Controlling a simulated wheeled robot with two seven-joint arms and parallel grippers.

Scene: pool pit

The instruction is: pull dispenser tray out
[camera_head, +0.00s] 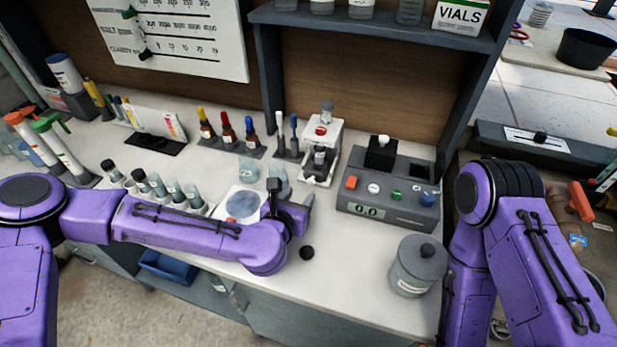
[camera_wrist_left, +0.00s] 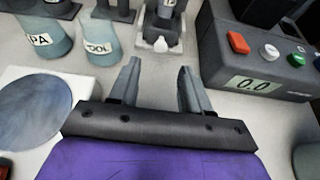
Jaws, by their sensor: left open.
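The dispenser (camera_head: 321,150) is a white upright device with a red part, standing at the back of the white counter. Its base, with a small white tray (camera_wrist_left: 160,45), shows at the top of the left wrist view. My left gripper (camera_head: 306,200) is in front of the dispenser, over the counter. In the left wrist view its two fingers (camera_wrist_left: 159,68) are apart and empty, pointing toward the tray, with bare counter between them. The fingers do not appear to touch the tray. My right arm shows at the right, but its gripper is out of view.
A grey meter (camera_head: 388,190) with coloured buttons stands right of the dispenser. Labelled beakers (camera_wrist_left: 103,45) and a round grey plate (camera_head: 243,204) are to the left. A shelf (camera_head: 380,30) overhangs the back.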

